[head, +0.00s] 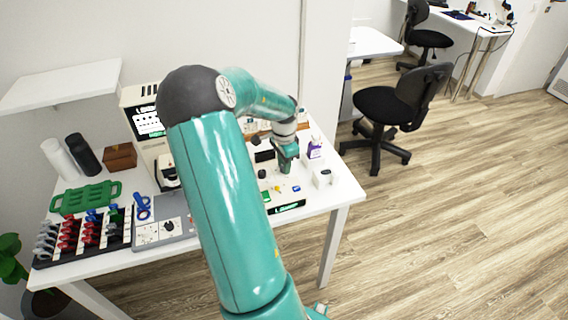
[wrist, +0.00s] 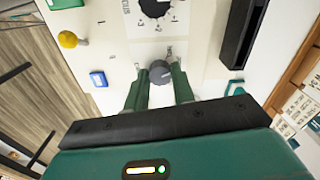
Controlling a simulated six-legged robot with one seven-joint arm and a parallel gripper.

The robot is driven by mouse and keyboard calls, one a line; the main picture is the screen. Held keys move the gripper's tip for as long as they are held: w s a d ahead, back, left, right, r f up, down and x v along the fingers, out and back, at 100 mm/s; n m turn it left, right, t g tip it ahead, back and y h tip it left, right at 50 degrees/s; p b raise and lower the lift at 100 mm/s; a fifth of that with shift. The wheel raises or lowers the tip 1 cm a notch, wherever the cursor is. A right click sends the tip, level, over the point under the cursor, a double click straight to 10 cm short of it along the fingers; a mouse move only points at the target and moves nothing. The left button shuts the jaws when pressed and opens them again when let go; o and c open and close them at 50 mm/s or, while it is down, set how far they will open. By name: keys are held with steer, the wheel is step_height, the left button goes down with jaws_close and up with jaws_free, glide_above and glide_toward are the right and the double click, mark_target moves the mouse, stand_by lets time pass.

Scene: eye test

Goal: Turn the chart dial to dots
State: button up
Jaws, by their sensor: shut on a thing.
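In the wrist view, my gripper (wrist: 158,76) has its two green fingers on either side of a small dark grey knob (wrist: 160,72) and is shut on it. The knob sits on a pale panel (wrist: 112,62). Whether it is the chart dial, and which mark it points at, I cannot tell. A larger black dial (wrist: 155,8) with marks around it shows above, cut by the frame edge. In the head view, my gripper (head: 286,163) is low over the right part of the white table, and the knob is hidden. A lit screen (head: 148,122) with dark marks stands left of my arm.
In the wrist view, a yellow ball-topped knob (wrist: 68,40), a blue piece (wrist: 98,79) and a black slotted block (wrist: 243,30) are around the gripper. In the head view, a purple-labelled bottle (head: 315,148) stands right of it.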

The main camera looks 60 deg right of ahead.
steer(key=o, duration=1)
step_height(320, 180, up, 14)
steer(key=shift+f, duration=0.1)
stand_by(0.5)
